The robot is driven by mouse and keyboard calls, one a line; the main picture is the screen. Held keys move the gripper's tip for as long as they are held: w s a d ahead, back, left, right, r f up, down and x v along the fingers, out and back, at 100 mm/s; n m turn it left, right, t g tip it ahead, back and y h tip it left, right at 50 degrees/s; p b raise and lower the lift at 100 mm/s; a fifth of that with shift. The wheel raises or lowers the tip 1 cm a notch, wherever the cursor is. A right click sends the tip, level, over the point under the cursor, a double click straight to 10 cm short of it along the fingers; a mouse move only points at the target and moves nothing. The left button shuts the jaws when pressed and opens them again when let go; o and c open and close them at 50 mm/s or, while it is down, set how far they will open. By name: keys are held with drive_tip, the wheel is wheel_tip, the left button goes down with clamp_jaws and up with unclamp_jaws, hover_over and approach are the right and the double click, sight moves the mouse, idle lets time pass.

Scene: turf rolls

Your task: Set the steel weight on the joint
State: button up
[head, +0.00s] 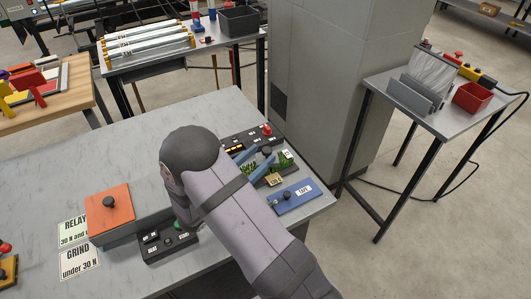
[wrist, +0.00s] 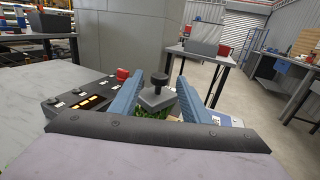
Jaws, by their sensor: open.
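The steel weight (wrist: 156,98) is a grey block with a black knob on top. In the wrist view it stands upright on or just behind green turf (wrist: 150,113). My gripper (wrist: 160,88) is open, with one blue finger on each side of the weight and gaps between. In the head view my gripper (head: 257,162) is over the far right part of the table, beside the black knob of the weight (head: 266,150) and the green turf (head: 284,160). The joint is not clearly visible, and my arm hides part of this area.
A black panel (head: 238,141) with a red button lies left of the turf. A blue labelled plate (head: 297,194) lies on its near side. An orange-topped box (head: 108,212) and a small black control box (head: 165,246) stand at left. A grey pillar (head: 310,80) rises behind the table.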

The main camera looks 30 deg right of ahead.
drive_tip(key=b+v, duration=0.1)
drive_tip(key=v, duration=0.6)
drive_tip(key=shift+s+a, duration=0.15)
drive_tip(key=shift+a, duration=0.25)
drive_tip(key=shift+s+d+m+g, duration=0.3)
drive_tip(key=shift+s+d+g, duration=0.05)
drive_tip(key=shift+g, duration=0.15)
drive_tip(key=s+d+m+g, duration=0.1)
drive_tip(key=s, duration=0.1)
drive_tip(key=s+d+f+m+g+y, duration=0.1)
drive_tip(key=s+d+m+g, duration=0.1)
drive_tip(key=s, duration=0.1)
drive_tip(key=s+d+m+g+y, duration=0.1)
drive_tip(key=s+m+g, duration=0.1)
drive_tip(key=shift+s+d+f, duration=0.15)
drive_tip(key=shift+f, duration=0.1)
drive_tip(key=s+a+f+m+g+y, duration=0.2)
drive_tip(key=s+m+y, duration=0.3)
drive_tip(key=s, duration=0.1)
drive_tip(key=s+a+f+m+g+y, duration=0.2)
drive_tip(key=s+a+f+m+y, duration=0.1)
drive_tip(key=s+m+y, duration=0.25)
drive_tip(key=w+a+r+m+t+y, duration=0.1)
drive_tip(key=w+a+m+t+y, duration=0.1)
drive_tip(key=a+m, duration=0.4)
drive_tip(key=shift+t+y, duration=0.5)
drive_tip(key=shift+y, duration=0.55)
drive_tip(key=shift+m, duration=0.25)
